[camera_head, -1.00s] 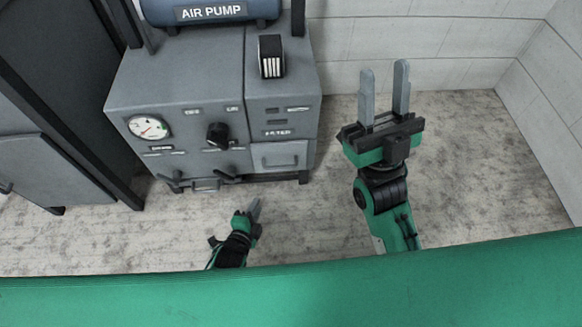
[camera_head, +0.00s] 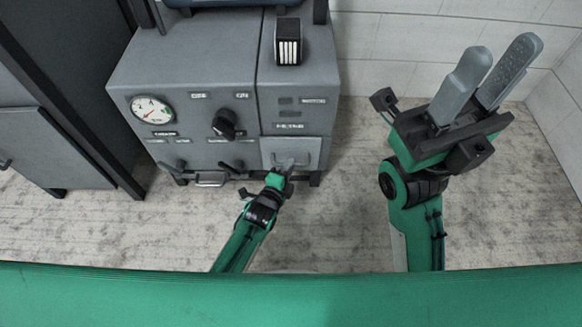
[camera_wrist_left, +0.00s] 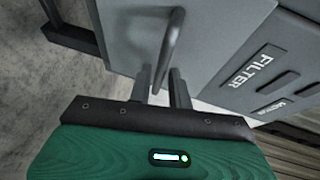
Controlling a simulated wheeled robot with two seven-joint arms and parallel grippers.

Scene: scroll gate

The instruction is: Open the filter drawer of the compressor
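The grey compressor (camera_head: 190,60) stands against the back wall. Its filter drawer (camera_head: 310,148) is the light panel at the lower right, under the FILTER label. The drawer front (camera_wrist_left: 122,25) and its curved bar handle (camera_wrist_left: 172,38) show in the left wrist view. My left gripper (camera_head: 288,163) is in front of the drawer. In the left wrist view its two fingers (camera_wrist_left: 160,84) are apart, with the lower end of the handle between them; I cannot tell if they touch it. The drawer looks closed. My right gripper (camera_head: 503,52) is open and empty, raised at the right.
A gauge (camera_head: 151,110) and a black knob (camera_head: 225,124) are on the compressor front, left of the drawer. A black box with pale bars (camera_head: 288,42) sits on top. A dark cabinet (camera_head: 50,150) stands at the left. The floor (camera_head: 335,215) in front is clear.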

